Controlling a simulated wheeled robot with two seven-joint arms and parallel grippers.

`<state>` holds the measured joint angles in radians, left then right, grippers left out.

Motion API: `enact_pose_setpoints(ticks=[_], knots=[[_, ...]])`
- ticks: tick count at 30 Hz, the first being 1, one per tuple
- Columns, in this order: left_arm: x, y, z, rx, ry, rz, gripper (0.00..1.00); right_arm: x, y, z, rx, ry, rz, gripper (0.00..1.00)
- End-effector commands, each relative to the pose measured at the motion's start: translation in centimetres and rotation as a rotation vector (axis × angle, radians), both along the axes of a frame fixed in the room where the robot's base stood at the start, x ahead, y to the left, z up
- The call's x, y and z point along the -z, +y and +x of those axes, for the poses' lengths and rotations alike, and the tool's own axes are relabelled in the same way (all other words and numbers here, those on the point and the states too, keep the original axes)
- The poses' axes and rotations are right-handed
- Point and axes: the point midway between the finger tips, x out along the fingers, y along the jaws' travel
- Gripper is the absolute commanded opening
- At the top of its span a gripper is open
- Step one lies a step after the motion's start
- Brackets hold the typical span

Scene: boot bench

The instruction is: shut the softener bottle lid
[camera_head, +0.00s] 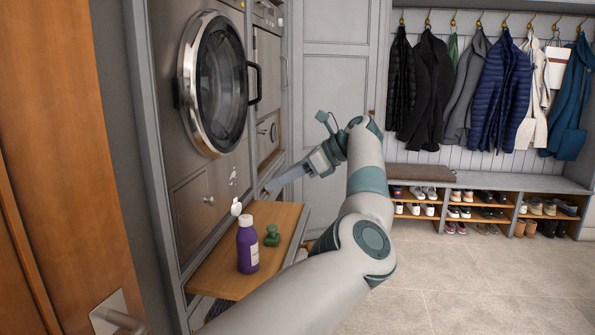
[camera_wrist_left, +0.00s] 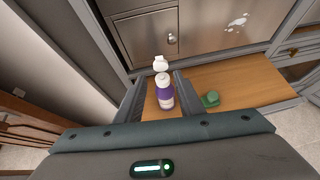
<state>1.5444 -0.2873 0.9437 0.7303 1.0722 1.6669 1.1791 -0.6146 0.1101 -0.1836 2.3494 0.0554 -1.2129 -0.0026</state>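The softener bottle (camera_head: 247,246) is purple with a white neck and stands upright on a wooden shelf. Its white lid (camera_head: 236,207) is up and open above the neck. In the left wrist view the bottle (camera_wrist_left: 165,98) and its raised lid (camera_wrist_left: 160,63) show between the fingers. My left gripper (camera_head: 272,185) is above and to the right of the bottle in the head view, clear of it. Its fingers are spread and empty, as the left wrist view (camera_wrist_left: 158,77) shows. My right gripper is not in view.
A small green object (camera_head: 271,236) stands on the wooden shelf (camera_head: 213,277) right of the bottle. A washing machine with a round door (camera_head: 218,85) is behind. Coats (camera_head: 500,90) hang over a shoe bench (camera_head: 470,181) at the right. The floor there is clear.

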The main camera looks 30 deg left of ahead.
Motion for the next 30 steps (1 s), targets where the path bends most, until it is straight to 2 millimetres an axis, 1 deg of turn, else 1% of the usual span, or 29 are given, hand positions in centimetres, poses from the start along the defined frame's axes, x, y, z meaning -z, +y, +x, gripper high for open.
enact_pose_setpoints(ticks=[1, 4, 9, 12, 23, 24, 28, 30], knots=[[-0.7, -0.9, 0.3, 0.004, 0.001, 0.000, 0.34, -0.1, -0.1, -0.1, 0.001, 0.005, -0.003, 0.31], [-1.6, -2.3, 0.5, 0.003, 0.001, 0.000, 0.34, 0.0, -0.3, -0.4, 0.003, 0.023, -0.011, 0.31], [-2.4, -3.7, 0.9, 0.002, 0.002, -0.002, 0.34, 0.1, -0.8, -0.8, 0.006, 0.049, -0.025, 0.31], [-2.6, -4.2, 1.0, 0.000, 0.002, -0.002, 0.34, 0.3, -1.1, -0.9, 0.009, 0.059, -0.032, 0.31], [-2.7, -4.4, 1.0, 0.000, 0.002, -0.002, 0.34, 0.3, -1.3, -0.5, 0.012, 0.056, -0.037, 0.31], [-2.7, -4.4, 1.0, 0.000, 0.002, -0.002, 0.34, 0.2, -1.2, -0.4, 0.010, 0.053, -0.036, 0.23], [-2.5, -4.1, 1.0, 0.003, 0.008, 0.007, 0.34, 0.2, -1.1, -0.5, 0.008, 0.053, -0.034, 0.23], [-2.1, -3.7, 1.2, 0.011, 0.020, 0.024, 0.34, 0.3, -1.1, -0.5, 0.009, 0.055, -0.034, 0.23]])
